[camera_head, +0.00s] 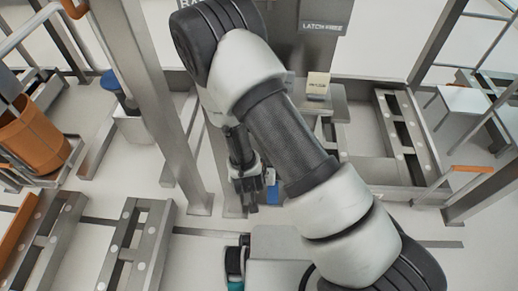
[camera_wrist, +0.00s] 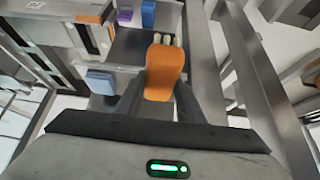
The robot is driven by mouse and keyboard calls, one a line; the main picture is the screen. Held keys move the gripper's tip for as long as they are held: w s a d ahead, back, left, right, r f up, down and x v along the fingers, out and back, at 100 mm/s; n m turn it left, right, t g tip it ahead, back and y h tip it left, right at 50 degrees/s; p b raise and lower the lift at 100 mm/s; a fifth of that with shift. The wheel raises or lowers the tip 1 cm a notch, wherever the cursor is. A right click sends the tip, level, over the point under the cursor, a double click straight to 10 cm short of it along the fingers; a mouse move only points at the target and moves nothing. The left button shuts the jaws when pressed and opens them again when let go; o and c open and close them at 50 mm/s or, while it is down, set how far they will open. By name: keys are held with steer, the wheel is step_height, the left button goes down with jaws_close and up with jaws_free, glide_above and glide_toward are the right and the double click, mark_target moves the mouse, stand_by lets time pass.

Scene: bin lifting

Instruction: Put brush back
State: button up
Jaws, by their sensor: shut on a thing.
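In the wrist view an orange brush (camera_wrist: 164,78) with short pale tips at its far end sits between the two dark fingers of my gripper (camera_wrist: 162,98). The fingers are shut on it from both sides. In the head view my gripper (camera_head: 249,188) hangs pointing down near the middle, above the floor area by the metal frame. The brush cannot be made out clearly there.
The wrist view shows a purple item (camera_wrist: 125,15), a blue item (camera_wrist: 148,14) and a pale blue block (camera_wrist: 100,82) near a dark surface. Metal posts (camera_head: 160,110) stand left of my arm in the head view. An orange bin (camera_head: 32,138) is at far left.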

steer(key=shift+w+a+f, duration=0.1)
steer(key=shift+f, duration=0.65)
steer(key=w, duration=0.5)
steer(key=w+b, duration=0.1)
steer(key=w, duration=0.5)
steer(key=w+b, duration=0.1)
steer(key=w, duration=0.5)
steer(key=shift+w+d, duration=0.25)
steer(key=shift+d, duration=0.1)
steer(key=shift+w+f+b, duration=0.1)
steer(key=shift+f+b, duration=0.75)
steer(key=shift+f, duration=0.85)
steer(key=shift+f, duration=0.15)
steer(key=o, duration=1.3)
steer(key=shift+r, duration=0.35)
steer(key=p+v, duration=0.3)
steer(key=v, duration=0.8)
steer(key=shift+s+r, duration=0.25)
steer(key=shift+s, duration=0.05)
